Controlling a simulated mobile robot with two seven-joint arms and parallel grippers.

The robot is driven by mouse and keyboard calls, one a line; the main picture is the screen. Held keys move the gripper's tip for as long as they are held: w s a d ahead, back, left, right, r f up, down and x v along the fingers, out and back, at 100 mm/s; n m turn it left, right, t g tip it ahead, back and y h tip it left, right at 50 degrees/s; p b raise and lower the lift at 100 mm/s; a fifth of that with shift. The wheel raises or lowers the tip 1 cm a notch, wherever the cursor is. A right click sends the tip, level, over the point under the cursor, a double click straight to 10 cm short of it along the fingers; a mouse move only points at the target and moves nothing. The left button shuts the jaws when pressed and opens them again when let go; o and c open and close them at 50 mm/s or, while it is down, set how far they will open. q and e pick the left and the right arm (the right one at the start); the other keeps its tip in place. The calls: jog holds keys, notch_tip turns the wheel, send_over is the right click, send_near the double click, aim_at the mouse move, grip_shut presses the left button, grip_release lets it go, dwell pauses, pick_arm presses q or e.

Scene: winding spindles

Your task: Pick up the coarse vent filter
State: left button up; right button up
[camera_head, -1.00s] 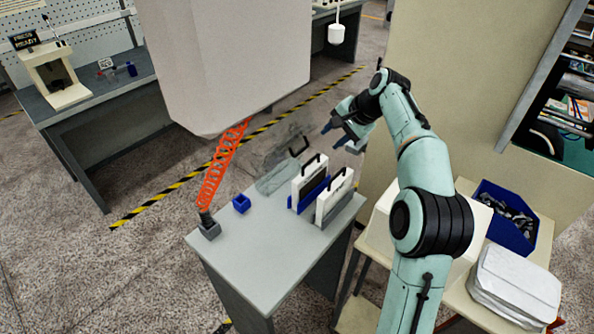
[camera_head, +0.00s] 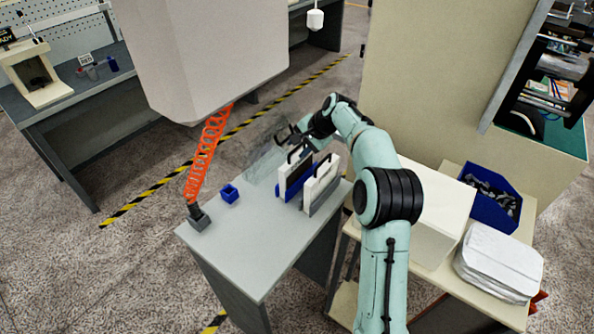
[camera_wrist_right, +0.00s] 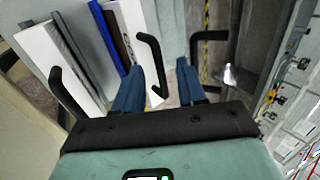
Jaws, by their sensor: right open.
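Two white-framed filter panels with black handles stand upright on the grey table: one by a blue plate (camera_head: 294,177) and one by a grey plate (camera_head: 321,187). I cannot tell which is the coarse vent filter. A clear panel (camera_head: 262,158) stands behind them. My right gripper (camera_head: 292,143) is above the rear panels, partly hidden by its own arm. In the right wrist view its blue fingers (camera_wrist_right: 158,88) are apart, with a black handle (camera_wrist_right: 152,62) showing between them. Another handle (camera_wrist_right: 65,92) is at the left. Contact cannot be told. My left gripper is out of view.
A large pale housing (camera_head: 200,55) hangs above. A side cart (camera_head: 430,290) with a blue bin (camera_head: 490,205) stands at the right. The table front is clear.

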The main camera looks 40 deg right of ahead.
jog(key=shift+w+f, duration=0.1)
jog(key=shift+w, duration=0.05)
grip_shut()
